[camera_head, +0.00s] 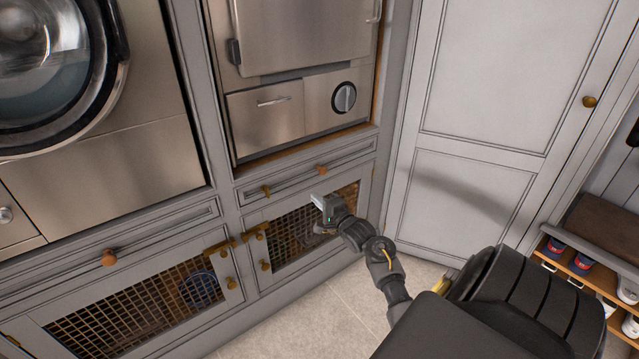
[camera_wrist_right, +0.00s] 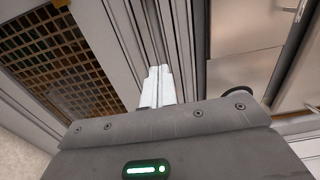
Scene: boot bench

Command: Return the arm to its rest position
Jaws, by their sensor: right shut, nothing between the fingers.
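My right arm reaches in from the lower right of the head view. Its gripper (camera_head: 319,200) is in front of the right mesh cupboard door (camera_head: 290,236), just below a drawer front. The gripper is shut and empty. In the right wrist view its pale fingertips (camera_wrist_right: 155,88) are together, with grey cabinet framing behind them. I cannot tell whether the fingertips touch the cabinet. My left gripper is not in view.
A left mesh door (camera_head: 140,318) stands beside the right one, with brass latches between them. Steel appliances (camera_head: 300,110) sit above. A tall grey door (camera_head: 470,140) and a shoe rack (camera_head: 575,262) are to the right. Pale floor (camera_head: 340,310) is bare below.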

